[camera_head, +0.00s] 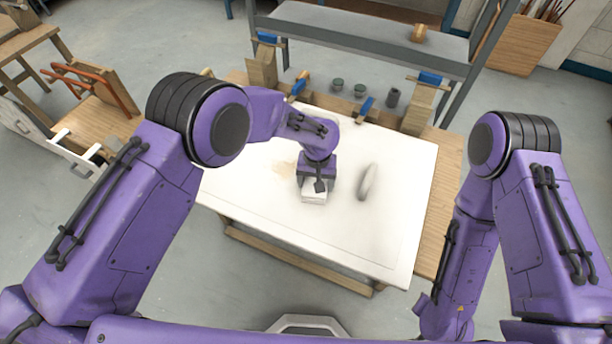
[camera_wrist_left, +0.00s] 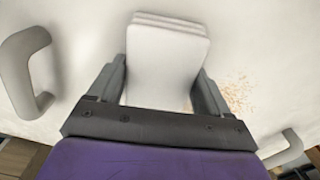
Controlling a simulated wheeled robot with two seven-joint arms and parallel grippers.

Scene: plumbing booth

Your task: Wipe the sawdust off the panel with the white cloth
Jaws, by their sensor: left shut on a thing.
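The white panel (camera_head: 385,235) lies flat on a wooden bench. My left gripper (camera_head: 315,186) is over the middle of the panel, shut on the folded white cloth (camera_head: 313,197). In the left wrist view the cloth (camera_wrist_left: 165,60) sits between the two fingers of the gripper (camera_wrist_left: 158,88); I cannot tell whether it touches the panel. Pale tan sawdust (camera_head: 283,168) lies on the panel just left of the gripper in the head view. In the wrist view sawdust specks (camera_wrist_left: 238,93) show right of the cloth. My right gripper is out of view.
A grey handle (camera_head: 368,182) stands up from the panel right of the left gripper. The wrist view shows a second handle (camera_wrist_left: 284,150) at lower right. The near right panel area is clear.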

